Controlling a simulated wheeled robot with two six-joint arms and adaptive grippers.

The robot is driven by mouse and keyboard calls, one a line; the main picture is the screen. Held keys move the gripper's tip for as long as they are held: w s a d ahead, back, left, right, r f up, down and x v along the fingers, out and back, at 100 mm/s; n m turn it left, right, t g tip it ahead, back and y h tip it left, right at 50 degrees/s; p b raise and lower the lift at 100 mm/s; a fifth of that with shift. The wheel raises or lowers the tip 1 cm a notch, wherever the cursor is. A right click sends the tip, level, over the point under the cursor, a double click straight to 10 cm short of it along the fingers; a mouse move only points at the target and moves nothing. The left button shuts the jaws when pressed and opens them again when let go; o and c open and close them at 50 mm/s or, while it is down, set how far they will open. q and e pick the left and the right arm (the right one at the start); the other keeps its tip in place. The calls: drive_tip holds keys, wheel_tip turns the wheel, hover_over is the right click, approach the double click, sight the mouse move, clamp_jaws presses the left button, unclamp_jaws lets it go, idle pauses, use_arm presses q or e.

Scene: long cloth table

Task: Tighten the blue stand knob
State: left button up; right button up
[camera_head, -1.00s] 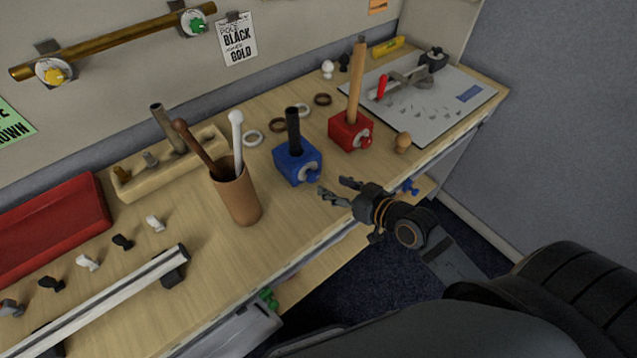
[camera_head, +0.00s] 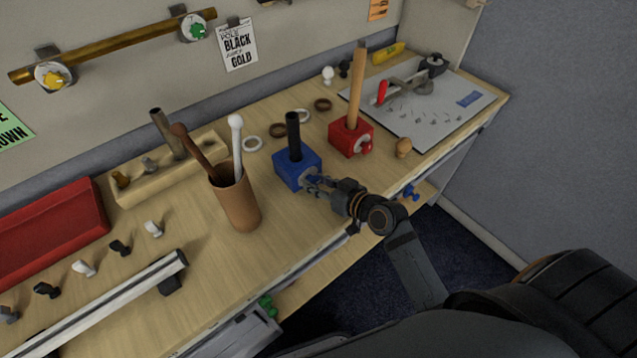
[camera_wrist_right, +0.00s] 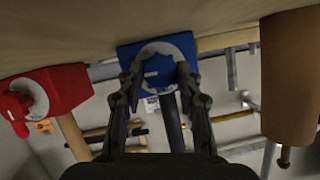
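The blue stand (camera_head: 293,170) is a blue block with a black rod standing upright in it, on the table beyond the edge. In the right wrist view the blue stand (camera_wrist_right: 127,52) shows a pale round dial, with the blue knob (camera_wrist_right: 160,66) in front of it. My right gripper (camera_head: 316,184) is at the stand's front face and hides most of the knob in the head view. In the right wrist view its fingers (camera_wrist_right: 160,82) are apart, one on each side of the knob. I cannot tell whether they touch it. My left gripper is not in view.
A red stand (camera_head: 345,140) with a wooden rod is to the right. A brown cup (camera_head: 238,202) holding sticks is to the left. Several rings lie behind the blue stand. Table front between cup and gripper is clear.

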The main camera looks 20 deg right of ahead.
drive_tip(key=c, duration=0.4)
drive_tip(key=shift+m+y, duration=0.4)
drive_tip(key=shift+m, duration=0.1)
drive_tip(key=shift+c, duration=0.2)
drive_tip(key=o, duration=1.2)
drive_tip(key=shift+c, duration=0.2)
drive_tip(key=shift+s+d, duration=0.1)
drive_tip(key=v, duration=0.6)
drive_tip(key=shift+s+d+r, duration=0.1)
drive_tip(key=shift+s+d, duration=0.1)
drive_tip(key=shift+d, duration=0.05)
drive_tip(key=shift+s+r, duration=0.2)
drive_tip(key=shift+s, duration=0.1)
